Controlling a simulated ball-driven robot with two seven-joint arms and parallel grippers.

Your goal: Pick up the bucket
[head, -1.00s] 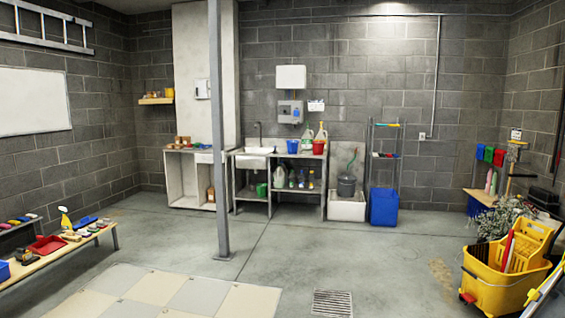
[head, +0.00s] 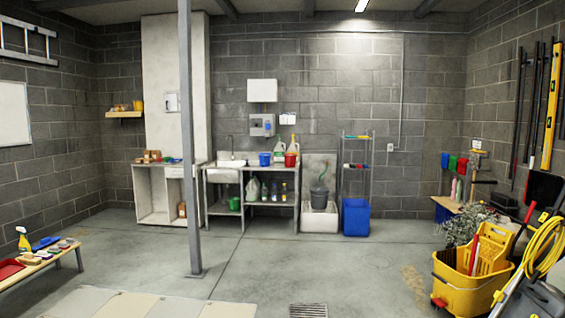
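Several bucket-like things are in the head view, and I cannot tell which one the task means. A blue bucket (head: 265,159) and a red bucket (head: 291,160) stand on the steel counter at the back. A dark grey bucket (head: 319,198) stands in the white floor basin (head: 320,220). A green bucket (head: 234,203) sits on the shelf under the sink. A large yellow mop bucket (head: 465,285) with a wringer stands on the floor at the front right. Neither of my grippers is in view, and nothing is shown being held.
A grey post (head: 190,150) rises from the floor left of centre. A low bench (head: 40,262) with a spray bottle and trays stands at the left. A floor drain (head: 308,310) lies in front; the middle floor is clear.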

